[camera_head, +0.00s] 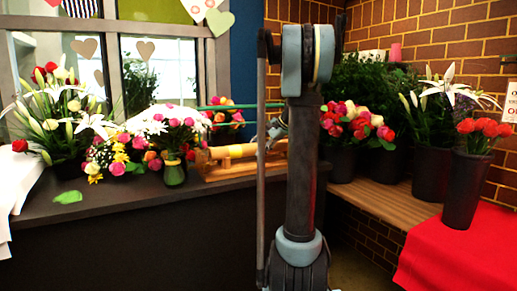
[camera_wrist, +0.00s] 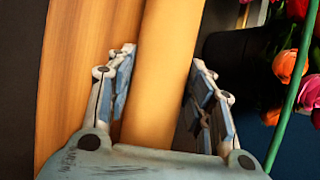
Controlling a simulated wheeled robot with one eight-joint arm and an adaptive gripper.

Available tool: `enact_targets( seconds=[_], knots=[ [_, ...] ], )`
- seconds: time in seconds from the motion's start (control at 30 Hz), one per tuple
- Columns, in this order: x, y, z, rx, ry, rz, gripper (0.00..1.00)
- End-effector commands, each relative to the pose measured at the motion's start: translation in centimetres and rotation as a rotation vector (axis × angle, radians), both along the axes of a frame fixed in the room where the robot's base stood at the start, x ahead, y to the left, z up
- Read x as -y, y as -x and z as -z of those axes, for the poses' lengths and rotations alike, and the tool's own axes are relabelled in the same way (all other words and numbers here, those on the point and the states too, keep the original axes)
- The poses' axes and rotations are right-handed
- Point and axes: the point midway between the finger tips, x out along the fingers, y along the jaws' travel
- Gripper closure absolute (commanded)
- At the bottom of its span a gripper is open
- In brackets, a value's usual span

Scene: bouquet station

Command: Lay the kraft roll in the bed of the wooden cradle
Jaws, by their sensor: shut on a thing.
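The kraft roll (camera_head: 232,151) is a tan cylinder lying lengthwise at the wooden cradle (camera_head: 225,174) on the dark counter in the head view. I cannot tell from there whether it rests on the bed or is just above it. In the wrist view the roll (camera_wrist: 168,65) runs between the fingers of my gripper (camera_wrist: 164,57), which is shut on it. The cradle's wood (camera_wrist: 85,70) shows beside the roll on the left. In the head view my arm hides most of the gripper and the right end of the cradle.
A thin green bar (camera_head: 232,106) runs above the roll. A small green vase (camera_head: 174,173) and bunches of flowers (camera_head: 130,145) stand left of the cradle. Dark buckets of flowers (camera_head: 433,172) stand on the right. The counter's front strip (camera_head: 125,197) is mostly clear.

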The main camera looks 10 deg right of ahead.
Motion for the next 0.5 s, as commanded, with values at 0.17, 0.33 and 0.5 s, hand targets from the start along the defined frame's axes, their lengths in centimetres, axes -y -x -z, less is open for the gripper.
enact_targets(
  seconds=[0.17, 0.33, 0.5],
  knots=[
    [-0.02, -0.02, -0.04, 0.001, -0.001, 0.000, 0.45],
    [-0.05, -0.02, -0.04, 0.000, -0.001, -0.001, 0.29],
    [-0.08, -0.02, -0.02, 0.000, 0.000, -0.001, 0.29]
  ],
)
